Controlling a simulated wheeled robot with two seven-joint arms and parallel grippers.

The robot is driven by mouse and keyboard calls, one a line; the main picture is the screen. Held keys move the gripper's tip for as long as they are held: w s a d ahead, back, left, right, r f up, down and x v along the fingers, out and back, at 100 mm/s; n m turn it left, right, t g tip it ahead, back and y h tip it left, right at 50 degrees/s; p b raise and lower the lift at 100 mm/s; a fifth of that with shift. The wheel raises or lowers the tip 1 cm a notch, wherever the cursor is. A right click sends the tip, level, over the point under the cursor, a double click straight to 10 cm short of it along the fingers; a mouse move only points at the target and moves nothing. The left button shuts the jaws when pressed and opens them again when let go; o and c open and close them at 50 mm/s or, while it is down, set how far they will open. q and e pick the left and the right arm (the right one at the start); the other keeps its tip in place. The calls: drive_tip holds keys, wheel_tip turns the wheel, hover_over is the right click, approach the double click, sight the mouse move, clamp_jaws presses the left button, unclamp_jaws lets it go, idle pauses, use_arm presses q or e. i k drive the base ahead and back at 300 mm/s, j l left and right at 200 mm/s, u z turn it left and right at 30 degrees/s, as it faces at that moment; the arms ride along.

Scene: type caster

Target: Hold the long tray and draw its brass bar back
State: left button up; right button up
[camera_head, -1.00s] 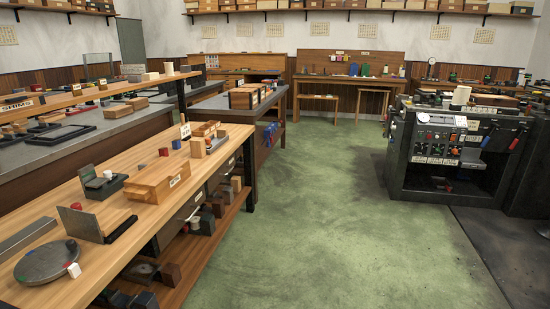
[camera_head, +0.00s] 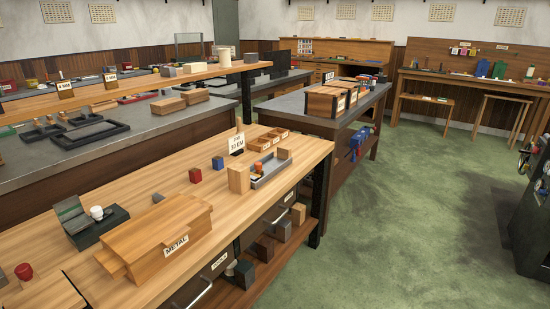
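A long narrow grey tray (camera_head: 272,169) lies on the wooden bench, towards its far right end. Small pieces, one of them yellow-orange, show in or at it. A wooden block (camera_head: 238,178) stands at its near left end, and another small block (camera_head: 284,154) is at its far end. I cannot make out a brass bar for certain at this size. Neither of my grippers is in view.
The wooden bench (camera_head: 140,183) holds a wooden box labelled METAL (camera_head: 160,236), a dark green box with its lid up (camera_head: 92,223), a red block (camera_head: 195,175), a blue block (camera_head: 217,163) and a TO EM sign (camera_head: 237,144). Green floor (camera_head: 400,230) is clear on the right.

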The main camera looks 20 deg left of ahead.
sight(258, 165)
drive_tip(key=i+l+u, duration=0.1)
drive_tip(key=i+u, duration=0.3)
drive_tip(key=i+l+u, duration=0.25)
drive_tip(key=i+u, duration=0.15)
drive_tip(key=i+l+u, duration=0.35)
drive_tip(key=i, duration=0.15)
drive_tip(key=i+l+u, duration=0.4)
drive_tip(key=l+u, duration=0.2)
drive_tip(key=i+l+u, duration=0.25)
drive_tip(key=l+u, duration=0.6)
drive_tip(key=l, duration=0.15)
drive_tip(key=i+l+u, duration=0.1)
drive_tip(key=l, duration=0.3)
